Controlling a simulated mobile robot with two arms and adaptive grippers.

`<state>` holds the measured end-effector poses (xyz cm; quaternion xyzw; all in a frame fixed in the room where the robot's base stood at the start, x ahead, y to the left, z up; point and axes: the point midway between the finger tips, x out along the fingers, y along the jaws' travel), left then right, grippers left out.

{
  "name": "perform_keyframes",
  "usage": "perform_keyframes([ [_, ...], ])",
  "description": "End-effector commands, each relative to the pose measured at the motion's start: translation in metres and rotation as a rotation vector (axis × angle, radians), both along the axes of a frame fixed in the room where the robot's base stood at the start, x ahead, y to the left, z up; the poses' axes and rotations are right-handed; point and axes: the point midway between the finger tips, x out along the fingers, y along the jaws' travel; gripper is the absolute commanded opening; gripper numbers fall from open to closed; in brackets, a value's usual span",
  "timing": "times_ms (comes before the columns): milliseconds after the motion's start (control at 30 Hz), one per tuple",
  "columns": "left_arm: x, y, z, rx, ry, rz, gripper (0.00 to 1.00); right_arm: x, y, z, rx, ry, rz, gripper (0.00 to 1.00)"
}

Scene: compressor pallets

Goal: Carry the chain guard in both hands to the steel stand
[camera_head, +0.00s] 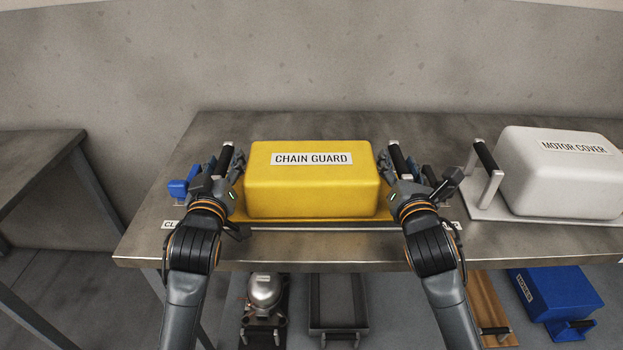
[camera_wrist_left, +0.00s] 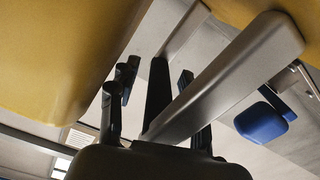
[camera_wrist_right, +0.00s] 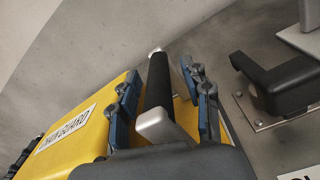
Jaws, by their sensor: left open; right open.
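The chain guard (camera_head: 312,188) is a yellow, rounded box with a label on its front. It sits on the metal-topped bench (camera_head: 300,250) and has an upright black handle at each end. My left gripper (camera_head: 222,168) is open around the left handle (camera_wrist_left: 158,95), a finger on each side. My right gripper (camera_head: 400,168) is open around the right handle (camera_wrist_right: 158,85) in the same way. I cannot tell whether the fingers touch the handles. No thing in view is marked as the steel stand.
A white motor cover (camera_head: 560,175) with a black handle stands to the right on the bench. A blue part (camera_head: 178,188) is by my left gripper. A grey table (camera_head: 35,160) stands at the left, its top bare where seen. Below are a blue box (camera_head: 555,295) and other parts.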

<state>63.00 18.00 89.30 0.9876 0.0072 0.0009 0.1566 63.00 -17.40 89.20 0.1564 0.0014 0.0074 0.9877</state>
Motion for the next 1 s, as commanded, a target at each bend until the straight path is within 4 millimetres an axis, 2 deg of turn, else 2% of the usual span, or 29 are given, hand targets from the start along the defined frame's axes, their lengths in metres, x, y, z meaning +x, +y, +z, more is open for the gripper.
perform_keyframes([
  [33, 0.0, 0.0, 0.0, 0.0, 0.0, 0.0, 0.48, 0.0, 0.0, 0.0, 0.0, 0.0, 0.0, 0.48],
  [67, 0.0, 0.0, 0.0, 0.0, 0.0, 0.0, 0.44, 0.0, 0.0, 0.0, 0.0, 0.0, 0.0, 0.44],
  [200, 0.0, 0.0, 0.0, 0.0, 0.0, 0.0, 0.15, 0.0, 0.0, 0.0, 0.0, 0.0, 0.0, 0.15],
  [300, 0.0, 0.0, 0.0, 0.0, 0.0, 0.0, 0.0, 0.0, 0.0, 0.0, 0.0, 0.0, 0.0, 0.0],
  [633, 0.0, 0.0, 0.0, 0.0, 0.0, 0.0, 0.0, 0.0, 0.0, 0.0, 0.0, 0.0, 0.0, 0.0],
  [667, -0.001, 0.0, 0.006, 0.0, -0.012, 0.0, 0.0, 0.0, 0.0, 0.005, 0.0, -0.012, 0.0, 0.0],
  [1000, -0.001, 0.0, 0.014, 0.0, -0.012, 0.0, 0.0, 0.0, 0.0, 0.014, 0.0, -0.011, 0.001, 0.0],
])
